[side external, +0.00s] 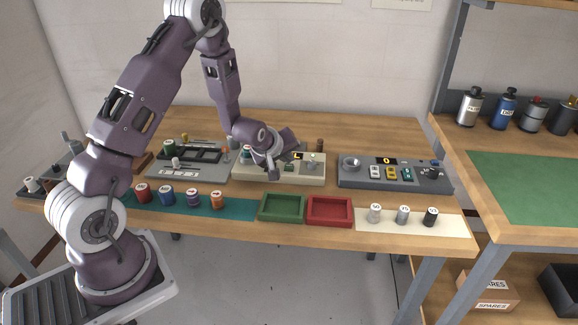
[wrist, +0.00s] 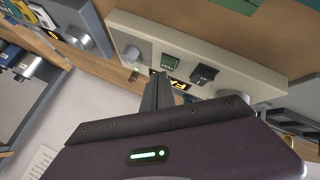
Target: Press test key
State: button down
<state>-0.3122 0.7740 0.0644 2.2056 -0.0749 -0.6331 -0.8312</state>
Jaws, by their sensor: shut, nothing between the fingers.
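A beige console (side external: 300,178) stands in the middle of the wooden table. I cannot read which key is the test key.
A green tray (side external: 282,220) and a red tray (side external: 330,223) lie in front. Several labelled spools and cylinders line the front edge.

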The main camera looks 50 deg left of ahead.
aim_at(288, 168)
jog(key=shift+r, duration=0.3)
jog(key=shift+r, duration=2.55)
jog(key=s+d+r+m+h, duration=0.3)
jog(key=s+d+r+m, duration=0.3)
jog(key=s+d+r, duration=0.45)
jog(key=s+d+r+m+g, duration=0.1)
jog(key=s+d+m, duration=0.3)
jog(key=s, duration=0.7)
jog(key=s+d+r+m+g+h, duration=0.1)
jog(key=s+d+r+m, duration=0.3)
jog(key=s, duration=0.7)
jog(key=shift+d+r+g, duration=0.3)
jog(key=shift+d+r, duration=0.05)
jog(key=shift+d, duration=0.1)
